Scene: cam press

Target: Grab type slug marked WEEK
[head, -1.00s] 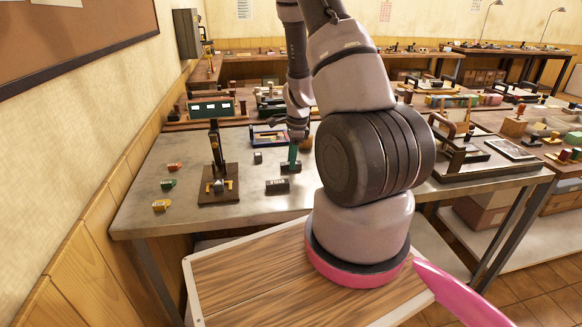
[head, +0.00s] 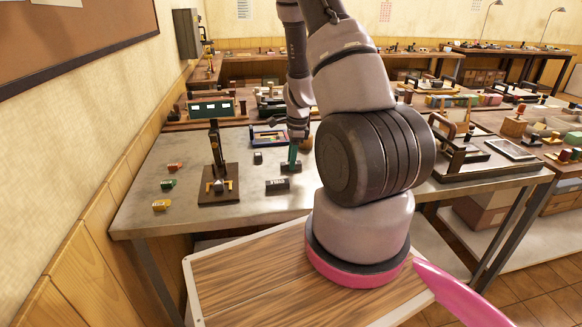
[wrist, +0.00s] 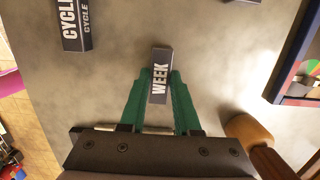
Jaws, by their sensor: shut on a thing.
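The dark grey slug marked WEEK (wrist: 160,80) lies on the grey metal table between the two green fingers of my gripper (wrist: 160,88). The fingers are shut on its sides, and its white lettering faces the wrist camera. In the head view my gripper (head: 292,156) points down at the table with the dark slug (head: 290,169) at its tips. A second dark slug, marked CYCLE (wrist: 75,25), lies apart at the upper left of the wrist view; a dark lettered slug (head: 277,184) also shows in the head view.
A wooden-handled tool (wrist: 250,130) lies close to the right of my gripper. A blue-framed tray (wrist: 300,75) is farther right.

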